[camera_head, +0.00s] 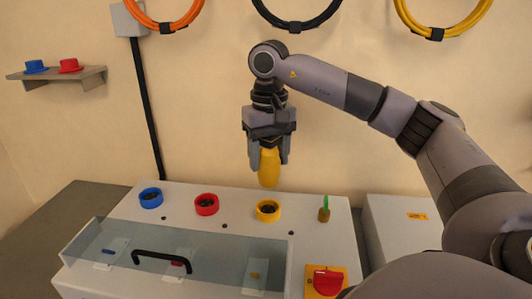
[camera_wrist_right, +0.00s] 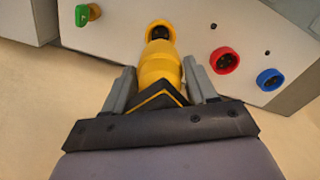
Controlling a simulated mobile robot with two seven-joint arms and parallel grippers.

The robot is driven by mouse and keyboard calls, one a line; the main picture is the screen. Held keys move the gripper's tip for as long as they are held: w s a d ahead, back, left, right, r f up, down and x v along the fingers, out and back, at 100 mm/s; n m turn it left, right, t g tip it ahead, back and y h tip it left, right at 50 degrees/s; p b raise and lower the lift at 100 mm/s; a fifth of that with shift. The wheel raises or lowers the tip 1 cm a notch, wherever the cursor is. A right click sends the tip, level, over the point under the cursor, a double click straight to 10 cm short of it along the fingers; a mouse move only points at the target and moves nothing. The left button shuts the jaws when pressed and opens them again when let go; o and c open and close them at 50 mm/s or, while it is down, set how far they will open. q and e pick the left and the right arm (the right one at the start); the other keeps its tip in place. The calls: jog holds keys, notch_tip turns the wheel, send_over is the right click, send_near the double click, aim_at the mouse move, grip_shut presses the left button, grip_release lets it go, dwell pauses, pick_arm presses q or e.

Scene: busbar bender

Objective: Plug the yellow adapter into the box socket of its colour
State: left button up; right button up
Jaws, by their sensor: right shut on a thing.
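My right gripper (camera_head: 269,157) is shut on the yellow adapter (camera_head: 269,170). The adapter hangs upright with its end pointing down, above the yellow socket (camera_head: 267,210) on the white box, with a gap between them. In the right wrist view, the adapter (camera_wrist_right: 160,68) is between the two fingers of the right gripper (camera_wrist_right: 163,88), and its far end overlaps the yellow socket (camera_wrist_right: 160,27) from this angle. The blue socket (camera_head: 150,197) and the red socket (camera_head: 206,204) are to the left of the yellow one. My left gripper is not in view.
The white box (camera_head: 178,222) has a clear cover (camera_head: 190,257) with a black handle (camera_head: 162,259) at its front. A wall shelf (camera_head: 58,77) holds blue and red caps.

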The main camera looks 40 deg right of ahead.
aim_at(268, 178)
jog(key=shift+f, duration=0.1)
jog(key=shift+f+b, duration=1.85)
jog(key=shift+f, duration=0.95)
jog(key=shift+p, duration=0.4)
jog(key=shift+f+b, duration=1.1)
jog(key=shift+f, duration=0.6)
jog(key=o, duration=1.2)
jog(key=shift+o, duration=0.2)
